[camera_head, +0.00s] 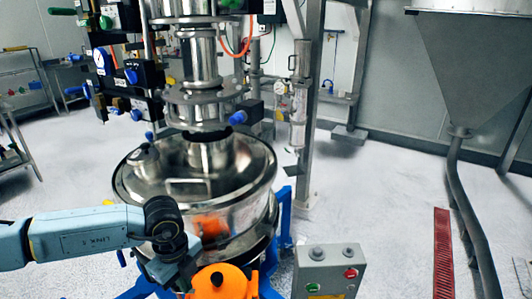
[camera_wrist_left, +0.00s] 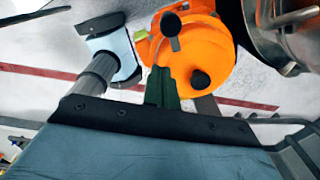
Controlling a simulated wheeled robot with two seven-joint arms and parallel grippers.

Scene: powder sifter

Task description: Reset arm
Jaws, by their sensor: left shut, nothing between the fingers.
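My left arm comes in from the left in the head view, bends at a dark joint and drops to my left gripper (camera_head: 186,281) at the lower edge. The gripper is close beside an orange rounded part (camera_head: 222,284) with a black knob, low in front of the steel sifter vessel (camera_head: 235,215). In the left wrist view the narrow green fingers (camera_wrist_left: 162,82) are together and empty, in front of the orange part (camera_wrist_left: 190,50). Whether they touch it I cannot tell. My right gripper is not in view.
A grey control box (camera_head: 328,273) with red and green buttons stands right of the orange part. A blue frame (camera_head: 284,225) surrounds the vessel. A steel hopper (camera_head: 470,65) with a hose is at the right. Floor between the box and the red floor grate (camera_head: 443,250) is clear.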

